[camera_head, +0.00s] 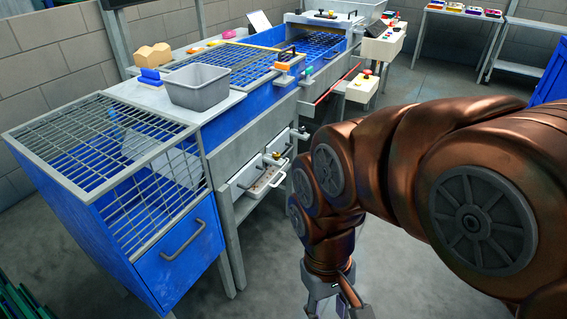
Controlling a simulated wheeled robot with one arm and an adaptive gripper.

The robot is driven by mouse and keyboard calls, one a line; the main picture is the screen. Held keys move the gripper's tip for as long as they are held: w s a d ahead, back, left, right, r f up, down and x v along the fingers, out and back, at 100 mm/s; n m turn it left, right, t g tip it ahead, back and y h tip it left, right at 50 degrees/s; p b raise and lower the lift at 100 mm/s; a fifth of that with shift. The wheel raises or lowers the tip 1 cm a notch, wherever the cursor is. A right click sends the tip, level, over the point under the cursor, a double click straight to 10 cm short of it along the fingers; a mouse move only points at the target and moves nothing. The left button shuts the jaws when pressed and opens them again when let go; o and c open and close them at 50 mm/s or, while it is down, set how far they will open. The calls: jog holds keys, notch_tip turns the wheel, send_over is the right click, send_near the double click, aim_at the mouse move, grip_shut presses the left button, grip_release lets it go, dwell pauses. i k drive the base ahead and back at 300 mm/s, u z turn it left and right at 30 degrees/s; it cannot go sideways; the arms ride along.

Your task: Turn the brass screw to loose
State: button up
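A small brass-coloured fitting (273,158), which may be the brass screw, sits at the top of the white drawer front (262,183) in the grey bench. It is too small for me to make out its shape or how far it is turned. My gripper (335,304) points down at the bottom edge of the view, in front of and to the right of the drawer, apart from it. Its fingertips are partly cut off by the frame, so I cannot tell how far it is open. Nothing shows in it.
A blue bin (172,262) with a grid top (100,190) stands left of the drawer. A grey tub (197,88) sits on the bench top. A control box (362,88) stands further back. The floor (262,260) before the drawer is clear.

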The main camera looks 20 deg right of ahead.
aim_at(275, 155)
jog(key=u, duration=0.7)
jog(key=i, duration=0.5)
jog(key=z, duration=0.05)
